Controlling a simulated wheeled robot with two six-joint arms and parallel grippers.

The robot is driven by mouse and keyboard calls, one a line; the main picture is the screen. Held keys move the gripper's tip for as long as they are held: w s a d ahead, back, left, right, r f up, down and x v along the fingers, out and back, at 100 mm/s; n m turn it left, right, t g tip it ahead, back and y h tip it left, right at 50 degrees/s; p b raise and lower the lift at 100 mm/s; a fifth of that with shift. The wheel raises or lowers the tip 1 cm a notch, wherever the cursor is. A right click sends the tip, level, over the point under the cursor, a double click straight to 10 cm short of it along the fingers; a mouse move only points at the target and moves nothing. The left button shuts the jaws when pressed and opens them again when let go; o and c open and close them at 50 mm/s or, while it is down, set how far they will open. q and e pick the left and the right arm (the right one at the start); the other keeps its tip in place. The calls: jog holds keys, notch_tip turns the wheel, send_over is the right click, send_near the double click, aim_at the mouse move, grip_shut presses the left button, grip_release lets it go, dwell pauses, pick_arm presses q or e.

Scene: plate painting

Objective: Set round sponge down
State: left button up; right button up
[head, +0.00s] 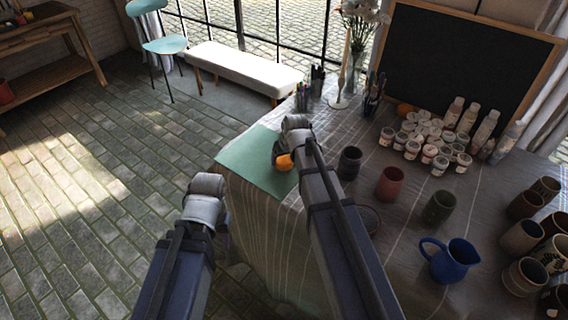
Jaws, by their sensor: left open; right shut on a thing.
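The round sponge (285,163) is orange and partly hidden by my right gripper (281,150). My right gripper is shut on it over the green mat (250,165) at the table's left edge. I cannot tell whether the sponge touches the mat. My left gripper (207,184) is open and empty, over the floor to the left of the table. Its fingertips are mostly hidden behind its wrist.
Cups stand to the right of my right arm: a dark one (349,163), a reddish one (390,183) and others. A blue jug (449,260) is nearer. Paint pots (428,140) and another orange thing (405,108) lie farther back. Much of the green mat is bare.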

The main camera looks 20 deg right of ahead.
jog(key=shift+f, duration=0.15)
jog(key=o, duration=1.1)
